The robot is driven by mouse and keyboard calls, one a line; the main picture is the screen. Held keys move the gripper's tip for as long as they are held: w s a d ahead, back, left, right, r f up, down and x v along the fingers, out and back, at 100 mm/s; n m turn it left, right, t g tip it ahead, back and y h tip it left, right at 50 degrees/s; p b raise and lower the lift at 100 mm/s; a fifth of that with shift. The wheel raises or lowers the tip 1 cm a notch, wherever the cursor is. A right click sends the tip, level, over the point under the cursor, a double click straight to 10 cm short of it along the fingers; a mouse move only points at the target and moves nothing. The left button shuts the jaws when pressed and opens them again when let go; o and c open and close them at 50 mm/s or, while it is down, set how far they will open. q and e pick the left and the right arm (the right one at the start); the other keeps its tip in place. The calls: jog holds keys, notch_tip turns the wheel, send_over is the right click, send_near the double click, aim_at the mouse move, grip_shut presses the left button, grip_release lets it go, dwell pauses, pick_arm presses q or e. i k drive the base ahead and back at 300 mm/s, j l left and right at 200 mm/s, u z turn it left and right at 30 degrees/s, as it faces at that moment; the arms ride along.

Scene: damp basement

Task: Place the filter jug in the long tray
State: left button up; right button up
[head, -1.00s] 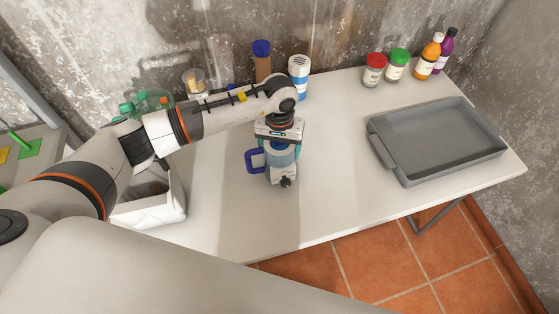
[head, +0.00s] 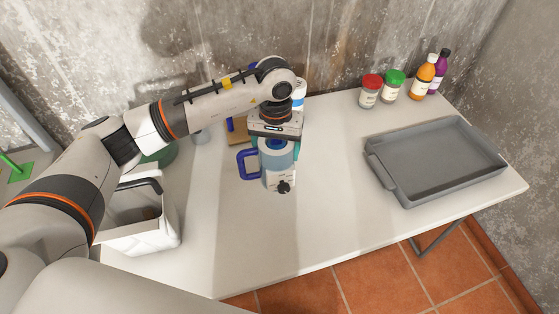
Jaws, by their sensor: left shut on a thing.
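The filter jug (head: 277,166) is a light blue-grey jug with a blue handle on its left side and a dark tap low on its front. My left gripper (head: 276,143) is shut on its upper part from above, with a teal finger on each side. The jug is upright; I cannot tell whether its base is clear of the table. The long tray (head: 440,170) is grey, shallow and empty, and lies on the right part of the table, apart from the jug. My right gripper is out of view.
Jars with a red lid (head: 370,92) and a green lid (head: 392,87), an orange bottle (head: 424,76) and a purple bottle (head: 440,72) stand behind the tray. A white bin (head: 140,225) is at the left. The white table (head: 330,200) is clear between jug and tray.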

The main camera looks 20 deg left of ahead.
aim_at(431, 157)
jog(key=i+l, duration=0.15)
jog(key=l, duration=0.25)
jog(key=i+l, duration=0.15)
jog(key=l, duration=0.2)
jog(key=i+l, duration=0.15)
jog(key=l, duration=0.25)
jog(key=i+l, duration=0.15)
jog(key=l, duration=0.2)
jog(key=i+l, duration=0.15)
jog(key=l, duration=0.25)
jog(key=i+l, duration=0.1)
jog(key=l, duration=0.3)
